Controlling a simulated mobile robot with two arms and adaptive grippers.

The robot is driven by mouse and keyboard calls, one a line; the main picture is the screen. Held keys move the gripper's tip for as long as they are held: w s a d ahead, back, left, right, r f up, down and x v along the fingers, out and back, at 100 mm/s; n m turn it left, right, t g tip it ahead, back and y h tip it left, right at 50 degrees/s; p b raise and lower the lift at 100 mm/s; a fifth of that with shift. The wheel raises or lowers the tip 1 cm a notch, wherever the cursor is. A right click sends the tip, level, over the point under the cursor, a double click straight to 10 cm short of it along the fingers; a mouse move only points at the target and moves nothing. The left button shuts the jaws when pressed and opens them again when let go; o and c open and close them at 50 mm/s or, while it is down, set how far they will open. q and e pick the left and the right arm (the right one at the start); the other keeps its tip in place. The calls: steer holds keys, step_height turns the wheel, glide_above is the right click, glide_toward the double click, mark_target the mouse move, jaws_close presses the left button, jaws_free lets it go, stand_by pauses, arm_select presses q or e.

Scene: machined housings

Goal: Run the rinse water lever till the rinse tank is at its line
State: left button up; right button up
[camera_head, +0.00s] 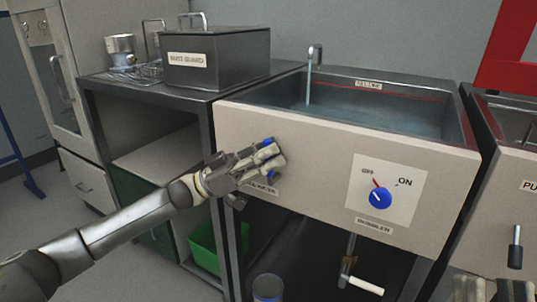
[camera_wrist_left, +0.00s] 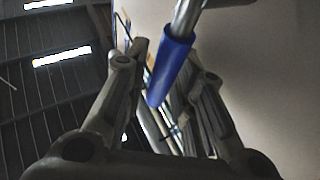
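The rinse tank (camera_head: 228,117) is a steel basin with a pale front panel. A thin stream of water (camera_head: 309,82) runs from its spout (camera_head: 317,54) into the water (camera_head: 390,116). The red line (camera_head: 400,92) on the back wall shows above the water surface. My left gripper (camera_head: 268,160) is at the panel's left part, around the blue-handled lever, over a partly hidden label (camera_head: 262,188). In the left wrist view the blue handle (camera_wrist_left: 171,72) lies between the fingers, which stand apart.
A blue dial (camera_head: 380,198) on the panel points toward OFF. A drain pipe with a white handle (camera_head: 366,285) hangs below. A dark lidded box (camera_head: 217,60) and a metal cup (camera_head: 121,49) stand on the left bench. A green bin (camera_head: 205,247) sits underneath.

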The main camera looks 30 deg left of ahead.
arm_select(q)
steer(key=shift+a, duration=0.1)
steer(key=v, duration=1.2)
stand_by(6.7)
